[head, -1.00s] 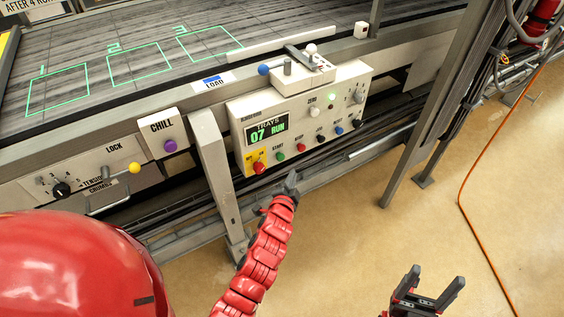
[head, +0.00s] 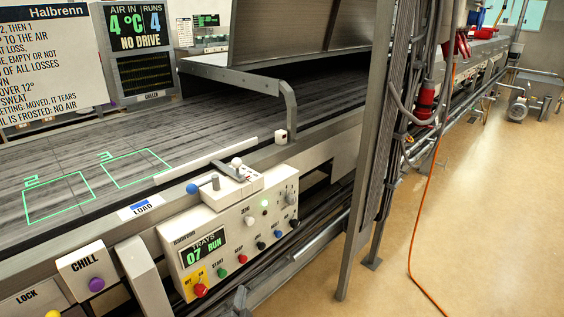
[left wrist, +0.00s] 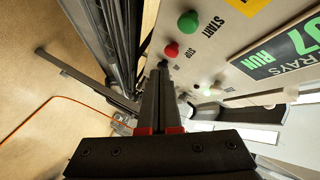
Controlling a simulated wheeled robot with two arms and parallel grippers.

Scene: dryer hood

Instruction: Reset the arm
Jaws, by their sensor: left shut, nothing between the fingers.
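My left gripper (head: 240,298) shows only as a small grey tip at the bottom edge of the head view, in front of and below the control panel (head: 178,243). In the left wrist view its two dark fingers (left wrist: 162,70) are together and empty. They point along the panel face, near the red STOP button (left wrist: 171,50) and the green START button (left wrist: 188,22). I cannot tell whether the fingertips touch the panel. The panel display (head: 204,249) reads "TRAYS 07 RUN". My right gripper is in neither current view.
The belt (head: 90,150) with green outlined spaces runs behind the panel. A CHILL box (head: 82,265) with a purple button stands at the left. A grey upright post (head: 362,220) and an orange cable (head: 412,235) are at the right.

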